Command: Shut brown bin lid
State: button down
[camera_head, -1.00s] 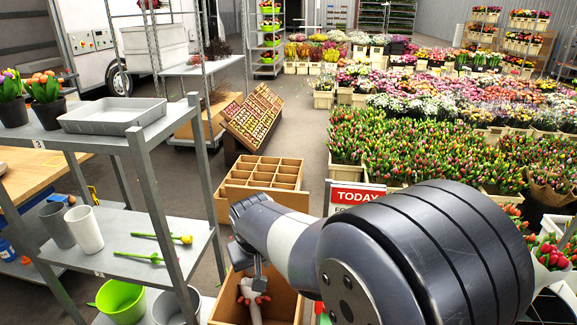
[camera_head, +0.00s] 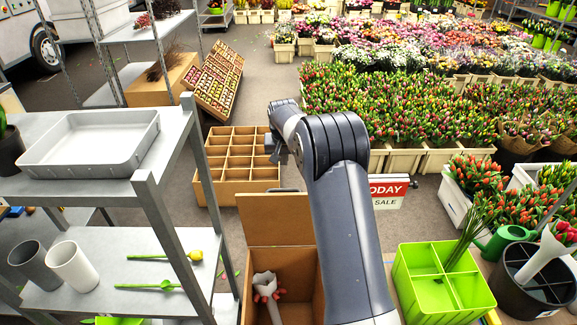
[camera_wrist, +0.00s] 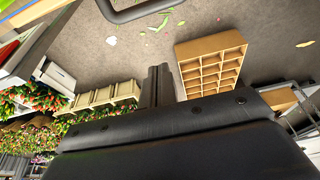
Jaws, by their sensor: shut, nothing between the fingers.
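The brown bin (camera_head: 312,292) stands on the floor below my arm. Its lid (camera_head: 268,222) is open and stands up at the far side. Inside the bin is a bunch in pale wrapping (camera_head: 265,283) with red tulip heads. My gripper (camera_head: 276,152) is in the air, and in the picture it lies above the lid, in front of the divided box. Its fingers are together and empty; they also show in the wrist view (camera_wrist: 158,86). My forearm hides the bin's right side. The bin and lid are not seen in the wrist view.
A brown divided box (camera_head: 208,192) stands behind the bin. A grey shelf unit (camera_head: 150,262) is close on the left. A green divided crate (camera_head: 415,272) and a red sale sign (camera_head: 388,190) are on the right. Open floor lies beyond the divided box.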

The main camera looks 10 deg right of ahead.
notch_tip(320, 180, down, 9)
jog(key=s+p, duration=0.1)
jog(key=p, duration=0.2)
jog(key=shift+s+a+r, duration=0.15)
dwell(0.3)
dwell(0.4)
